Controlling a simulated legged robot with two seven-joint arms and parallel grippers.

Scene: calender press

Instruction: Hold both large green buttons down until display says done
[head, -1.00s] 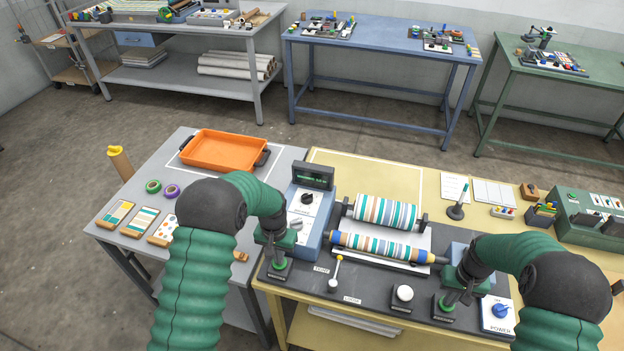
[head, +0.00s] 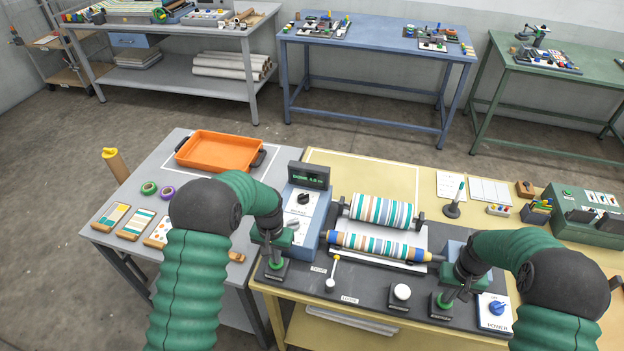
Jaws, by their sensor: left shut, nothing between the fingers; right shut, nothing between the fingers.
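The left green button (head: 276,267) sits on a dark square base at the press's left front. My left gripper (head: 275,255) is shut, pointing down, its tips on or just over this button. The right green button (head: 441,304) sits on a similar base at the right front. My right gripper (head: 447,291) is shut, tips down on or just over it. The grippers partly hide both buttons; how far they are pressed cannot be told. The display (head: 309,176) on the blue control box shows small green text that seems to begin with "DONE"; the rest is unclear.
Striped rollers (head: 380,212) lie between my arms. A yellow-tipped lever (head: 333,272), a white knob (head: 401,292) and a blue power switch (head: 495,309) stand along the front. An orange tray (head: 218,151) is on the grey table to the left.

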